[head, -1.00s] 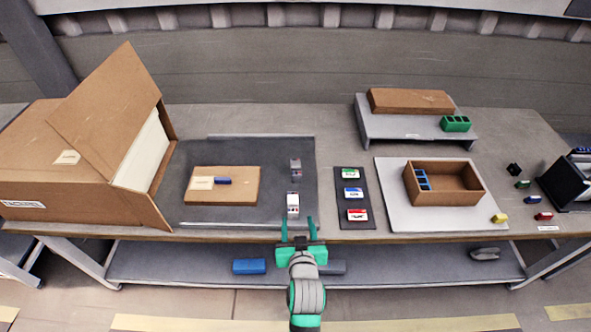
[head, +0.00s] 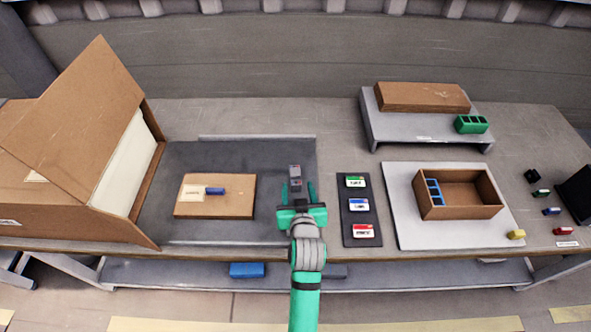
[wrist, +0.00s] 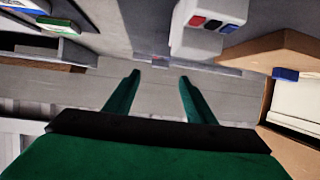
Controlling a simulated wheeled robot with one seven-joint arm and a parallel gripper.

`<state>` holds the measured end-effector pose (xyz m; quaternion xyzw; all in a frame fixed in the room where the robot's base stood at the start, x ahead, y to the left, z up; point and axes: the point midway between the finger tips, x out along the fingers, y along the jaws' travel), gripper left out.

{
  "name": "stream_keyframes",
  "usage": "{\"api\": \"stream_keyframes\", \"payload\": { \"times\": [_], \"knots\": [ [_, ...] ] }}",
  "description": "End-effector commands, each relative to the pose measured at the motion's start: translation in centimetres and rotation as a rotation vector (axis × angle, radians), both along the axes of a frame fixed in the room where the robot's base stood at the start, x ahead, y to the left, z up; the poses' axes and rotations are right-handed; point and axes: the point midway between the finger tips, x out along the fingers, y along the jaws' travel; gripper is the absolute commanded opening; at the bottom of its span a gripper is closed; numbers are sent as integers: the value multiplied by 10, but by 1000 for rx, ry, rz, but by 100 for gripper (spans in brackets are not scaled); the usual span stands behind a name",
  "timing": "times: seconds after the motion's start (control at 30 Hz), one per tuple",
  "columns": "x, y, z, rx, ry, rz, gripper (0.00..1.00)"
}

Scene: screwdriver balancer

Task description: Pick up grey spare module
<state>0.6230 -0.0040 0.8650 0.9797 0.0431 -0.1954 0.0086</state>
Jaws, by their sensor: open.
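A small grey module (head: 295,173) stands on the dark grey mat (head: 277,153), near its right side. My gripper (head: 297,192) is open and empty, with its fingers pointing at the mat just on the near side of that module. A pale module that stood nearer the front edge is hidden behind my gripper in the head view. In the wrist view a pale grey block (wrist: 195,45) with red, black and blue marks shows above and right of the open fingers (wrist: 160,78). I cannot tell which of the two modules it is.
A brown board (head: 235,205) with a blue piece lies left on the mat, beside a large open cardboard box (head: 75,130). A dark strip with green, blue and red labelled cards (head: 358,204) lies to the right. A brown tray (head: 480,210) stands beyond it.

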Motion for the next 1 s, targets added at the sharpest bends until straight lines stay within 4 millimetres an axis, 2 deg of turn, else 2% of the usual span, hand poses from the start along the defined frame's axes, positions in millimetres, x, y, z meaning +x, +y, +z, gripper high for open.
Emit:
{"api": "stream_keyframes", "payload": {
  "times": [0.3, 0.57, 0.8, 1.0],
  "knots": [
    [40, 5, -16, 0, 0, 2, 50],
    [55, 6, -24, 0, 0, 2, 50],
    [85, 8, -39, -1, 0, 1, 50],
    [95, 9, -44, 0, -1, 1, 50]
  ]
}}
